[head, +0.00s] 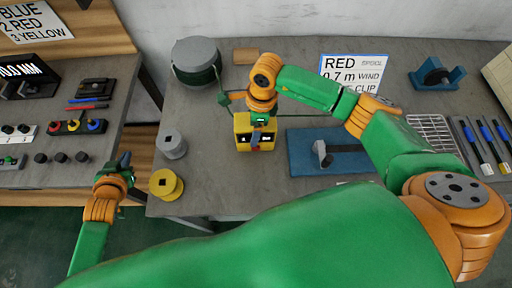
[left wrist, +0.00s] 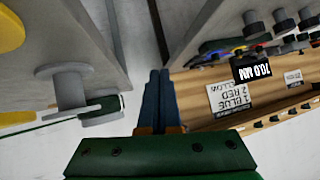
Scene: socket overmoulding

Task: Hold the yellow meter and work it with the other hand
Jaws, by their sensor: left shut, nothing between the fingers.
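The yellow meter (head: 242,123) stands on the grey workbench near the middle of the head view. My right gripper (head: 255,140) is right at it, its fingers against or in front of the meter's face. The wrist hides part of the meter, and I cannot tell whether the fingers grip it. My left gripper (head: 124,160) is shut and empty, over the gap between the two benches, apart from the meter. Its closed fingers also show in the left wrist view (left wrist: 160,100). The meter is not recognisable in that view.
A grey spool (head: 172,146) and a yellow spool (head: 166,184) stand at the bench's left edge. A dark lidded pot (head: 196,66) is behind. A blue fixture (head: 305,153) lies right of the meter. The left bench holds a black display (head: 28,77) and coloured knobs.

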